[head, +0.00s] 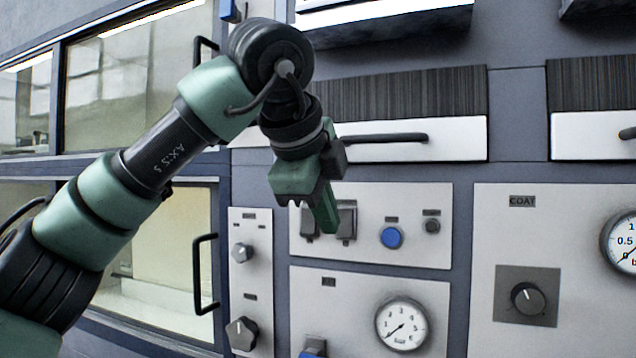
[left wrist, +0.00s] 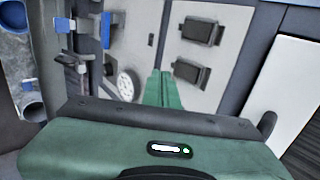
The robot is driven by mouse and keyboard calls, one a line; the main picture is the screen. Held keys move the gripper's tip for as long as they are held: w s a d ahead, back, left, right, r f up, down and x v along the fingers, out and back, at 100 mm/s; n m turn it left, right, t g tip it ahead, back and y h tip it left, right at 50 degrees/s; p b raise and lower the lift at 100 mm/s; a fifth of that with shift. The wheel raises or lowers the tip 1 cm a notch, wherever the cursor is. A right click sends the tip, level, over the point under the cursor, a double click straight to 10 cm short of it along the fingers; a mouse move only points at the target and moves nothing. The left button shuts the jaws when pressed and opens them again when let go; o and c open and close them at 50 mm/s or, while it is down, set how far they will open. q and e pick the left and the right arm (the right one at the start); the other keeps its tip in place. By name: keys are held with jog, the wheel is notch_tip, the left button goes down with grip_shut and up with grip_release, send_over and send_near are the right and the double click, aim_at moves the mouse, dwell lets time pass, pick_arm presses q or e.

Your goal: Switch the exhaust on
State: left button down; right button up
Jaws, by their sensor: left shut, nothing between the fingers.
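Two dark rocker switches sit side by side on the upper grey panel in the head view: a right one (head: 347,222) and a left one (head: 308,224) partly hidden by my left gripper. Both also show in the left wrist view, one higher (left wrist: 201,30) and one lower (left wrist: 190,72). I cannot read which switch is the exhaust's. My left gripper (head: 328,222) is shut and empty, its green fingers pointing down in front of the switches. The fingertips also show in the left wrist view (left wrist: 160,82); contact with a switch cannot be told. My right gripper is not in view.
A blue button (head: 391,237) and a small black knob (head: 432,226) are to the right on the same panel. A gauge (head: 402,325) is below. A drawer handle (head: 382,138) projects above. Grey knobs (head: 242,252) and a door handle (head: 205,274) are left.

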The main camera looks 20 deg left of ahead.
aim_at(344, 236)
pick_arm(q)
jog(key=w+p, duration=0.1)
jog(key=w, duration=0.1)
jog(key=w+f+p, duration=0.1)
jog(key=w, duration=0.1)
jog(key=shift+w+d+f, duration=0.15)
jog(key=shift+w+f, duration=0.05)
jog(key=shift+w, duration=0.2)
